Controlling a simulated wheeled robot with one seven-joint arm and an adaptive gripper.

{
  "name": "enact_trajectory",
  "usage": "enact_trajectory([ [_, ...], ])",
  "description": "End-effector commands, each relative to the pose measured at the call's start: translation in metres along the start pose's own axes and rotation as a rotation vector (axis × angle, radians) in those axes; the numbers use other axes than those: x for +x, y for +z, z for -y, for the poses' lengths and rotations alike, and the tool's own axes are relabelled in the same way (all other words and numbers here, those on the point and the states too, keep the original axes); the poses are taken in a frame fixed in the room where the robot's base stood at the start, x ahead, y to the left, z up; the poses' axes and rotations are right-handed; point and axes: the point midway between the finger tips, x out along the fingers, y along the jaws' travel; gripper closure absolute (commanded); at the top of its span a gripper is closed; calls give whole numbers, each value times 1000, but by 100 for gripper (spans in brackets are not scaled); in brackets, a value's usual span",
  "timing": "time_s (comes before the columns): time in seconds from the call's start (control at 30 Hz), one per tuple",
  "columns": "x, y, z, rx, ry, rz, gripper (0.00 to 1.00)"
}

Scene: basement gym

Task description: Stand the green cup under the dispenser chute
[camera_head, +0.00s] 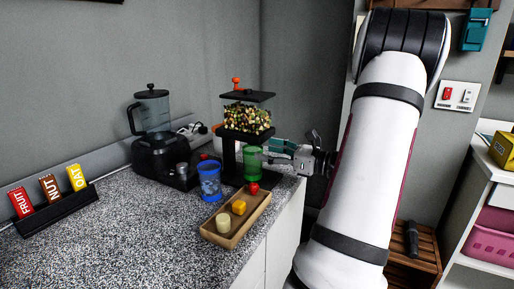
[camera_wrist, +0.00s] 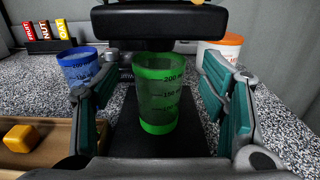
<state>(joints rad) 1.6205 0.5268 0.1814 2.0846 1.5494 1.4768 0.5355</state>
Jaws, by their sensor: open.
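The green cup (camera_head: 252,163) stands upright on the dispenser's dark base, below the dispenser (camera_head: 246,130) with its clear hopper of mixed pieces. In the wrist view the green cup (camera_wrist: 157,92) is translucent with volume marks and sits below the dark chute (camera_wrist: 158,22). My gripper (camera_head: 285,148) reaches in from the right at cup height. In the wrist view my gripper (camera_wrist: 165,95) is open, its teal-padded fingers on either side of the cup with gaps visible on both sides.
A blue cup (camera_head: 208,181) stands left of the dispenser. A wooden tray (camera_head: 224,232) with small coloured blocks lies in front. A blender (camera_head: 155,130) stands behind left, and a rack of FRUIT, NUT and OAT cards (camera_head: 52,212) is at far left. A white tub (camera_wrist: 228,48) is behind right.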

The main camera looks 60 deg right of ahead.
Motion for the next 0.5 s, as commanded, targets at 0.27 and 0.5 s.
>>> enact_trajectory([
  [0.27,-51,0,0,0,-1,0,34],
  [0.5,-66,0,-1,0,2,0,34],
])
